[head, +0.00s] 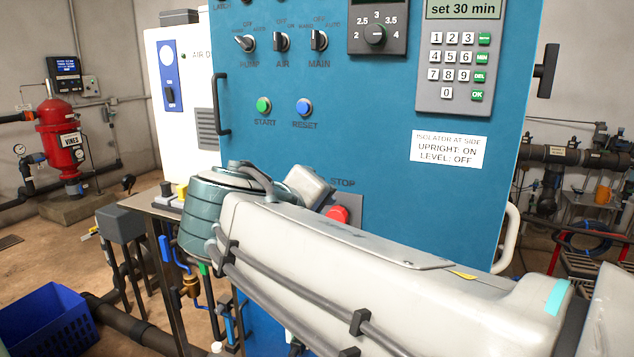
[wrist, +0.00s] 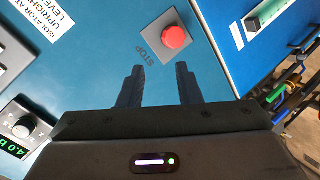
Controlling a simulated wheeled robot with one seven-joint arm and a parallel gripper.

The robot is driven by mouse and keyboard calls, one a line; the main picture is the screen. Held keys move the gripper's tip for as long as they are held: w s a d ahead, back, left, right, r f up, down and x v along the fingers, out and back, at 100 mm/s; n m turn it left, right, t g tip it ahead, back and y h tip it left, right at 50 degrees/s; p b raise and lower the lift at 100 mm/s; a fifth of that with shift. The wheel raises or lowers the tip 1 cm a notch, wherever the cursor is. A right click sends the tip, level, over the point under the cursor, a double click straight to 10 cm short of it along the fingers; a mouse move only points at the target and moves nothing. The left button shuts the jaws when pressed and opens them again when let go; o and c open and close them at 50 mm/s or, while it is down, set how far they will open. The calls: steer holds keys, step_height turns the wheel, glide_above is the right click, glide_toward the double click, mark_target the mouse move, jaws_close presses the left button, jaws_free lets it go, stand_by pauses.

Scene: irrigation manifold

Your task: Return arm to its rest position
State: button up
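My gripper (wrist: 158,82) is open in the wrist view, its two dark fingers apart with nothing between them. It is in front of the blue control panel (wrist: 95,60), near the red STOP button (wrist: 174,37) on its grey plate. Whether the fingertips touch the panel cannot be told. In the head view my arm (head: 340,245) reaches from the lower right across the lower part of the panel (head: 350,130) and bends at a teal joint (head: 210,222). The STOP button (head: 338,214) shows partly behind the arm. My fingers are hidden in that view.
The panel carries switches, START (head: 263,105) and RESET (head: 304,107) buttons, a keypad (head: 457,65) and a handle (head: 220,104). A metal stand (head: 150,203) and pipes are close to the arm's bend. A blue crate (head: 50,322) is on the floor at lower left.

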steer(key=s+d+f+m+g, duration=0.35)
steer(key=d+f+g, duration=0.25)
steer(key=d+f, duration=0.6)
steer(key=s+d+f+m+g+y, duration=0.1)
steer(key=s+f+m+y, duration=0.1)
steer(key=s+f, duration=0.3)
steer(key=s+d+f+m+g+y+p, duration=0.1)
steer(key=s+d+f+m+g+y, duration=0.1)
steer(key=s+f, duration=0.3)
step_height(320, 180, down, 3)
steer(key=shift+d+r+y, duration=0.15)
steer(key=shift+y, duration=0.55)
steer(key=shift+w, duration=0.1)
steer(key=shift+c, duration=0.3)
jaws_close()
